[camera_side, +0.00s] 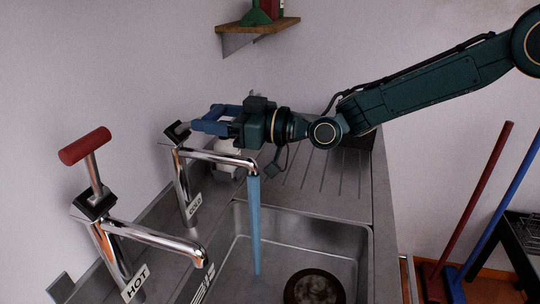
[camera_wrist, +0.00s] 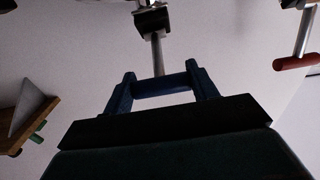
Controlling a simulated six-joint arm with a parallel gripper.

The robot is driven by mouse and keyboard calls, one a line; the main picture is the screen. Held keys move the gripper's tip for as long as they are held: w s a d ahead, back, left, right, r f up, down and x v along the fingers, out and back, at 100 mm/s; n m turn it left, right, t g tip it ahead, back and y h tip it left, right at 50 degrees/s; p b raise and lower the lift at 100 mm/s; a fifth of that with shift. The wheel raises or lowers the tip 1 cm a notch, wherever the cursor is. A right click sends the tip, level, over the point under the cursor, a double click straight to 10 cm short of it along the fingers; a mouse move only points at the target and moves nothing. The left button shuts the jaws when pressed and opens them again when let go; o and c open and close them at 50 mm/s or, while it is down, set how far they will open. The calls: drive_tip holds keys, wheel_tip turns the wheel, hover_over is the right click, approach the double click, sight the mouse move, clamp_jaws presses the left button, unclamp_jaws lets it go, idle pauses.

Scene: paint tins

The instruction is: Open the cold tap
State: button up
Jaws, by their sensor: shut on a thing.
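The cold tap (camera_side: 180,185) is a chrome post with a COLD label and a spout reaching over the sink. A blue stream of water (camera_side: 256,225) runs from its spout down into the sink. My gripper (camera_side: 205,122) is at the tap's lever, above the post. In the wrist view, my gripper's blue fingers (camera_wrist: 162,86) are shut on the blue crossbar handle (camera_wrist: 160,85), which joins a metal stem (camera_wrist: 157,52). In the side view the fingers hide most of the handle.
The hot tap (camera_side: 115,250) with its red handle (camera_side: 85,146) stands at the left, with no water showing. A dark round item (camera_side: 314,287) lies in the steel sink (camera_side: 345,232). A wooden shelf (camera_side: 258,25) is above. Red and blue poles (camera_side: 475,205) lean at the right.

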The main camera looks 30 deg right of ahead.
drive_tip(key=shift+f, duration=0.55)
drive_tip(key=o, duration=1.3)
drive_tip(key=shift+o, duration=0.4)
drive_tip(key=shift+r, duration=0.25)
drive_tip(key=v, duration=1.3)
drive_tip(key=shift+s+d, duration=0.25)
drive_tip(key=shift+d, duration=0.05)
